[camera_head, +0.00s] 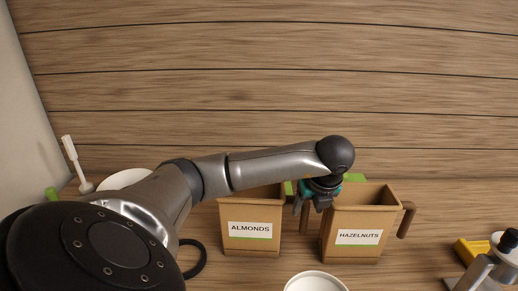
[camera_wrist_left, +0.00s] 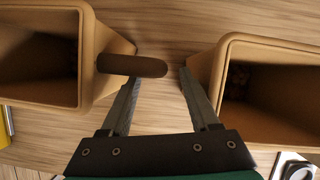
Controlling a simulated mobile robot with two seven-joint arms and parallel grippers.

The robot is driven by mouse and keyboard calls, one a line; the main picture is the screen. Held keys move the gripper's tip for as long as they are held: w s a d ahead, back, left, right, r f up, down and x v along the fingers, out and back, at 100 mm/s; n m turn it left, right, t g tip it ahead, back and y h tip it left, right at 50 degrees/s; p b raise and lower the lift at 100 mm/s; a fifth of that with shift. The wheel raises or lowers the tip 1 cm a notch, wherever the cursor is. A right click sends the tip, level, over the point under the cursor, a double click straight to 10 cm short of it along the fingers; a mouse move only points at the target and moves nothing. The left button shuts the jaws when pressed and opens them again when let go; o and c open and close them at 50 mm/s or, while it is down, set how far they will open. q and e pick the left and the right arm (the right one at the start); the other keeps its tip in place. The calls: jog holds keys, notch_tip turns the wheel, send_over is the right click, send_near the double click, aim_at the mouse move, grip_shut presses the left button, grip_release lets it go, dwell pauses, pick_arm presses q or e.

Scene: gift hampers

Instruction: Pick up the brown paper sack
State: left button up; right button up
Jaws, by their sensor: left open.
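I cannot pick out a clear brown paper sack in either view. Two tan open-topped bins stand side by side in the head view, one labelled ALMONDS (camera_head: 250,246) and one labelled HAZELNUTS (camera_head: 357,252). My left gripper (camera_head: 312,207) is over the gap between them, partly hidden by its own wrist. In the left wrist view my left gripper (camera_wrist_left: 158,85) is open. The right-hand bin (camera_wrist_left: 225,75) lies just beyond the right finger. My right gripper is not in view.
A white bowl (camera_head: 315,283) is at the front edge. A yellow object (camera_head: 470,250) and a white, black-topped item (camera_head: 504,242) are at the right. A white plate (camera_head: 124,179) is partly behind my arm. A wooden plank wall stands behind.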

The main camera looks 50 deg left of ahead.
aim_at(305, 215)
pick_arm(q)
jog(key=x, duration=0.5)
jog(key=shift+c, duration=0.4)
grip_shut()
jog(key=shift+r, duration=0.1)
dwell(0.8)
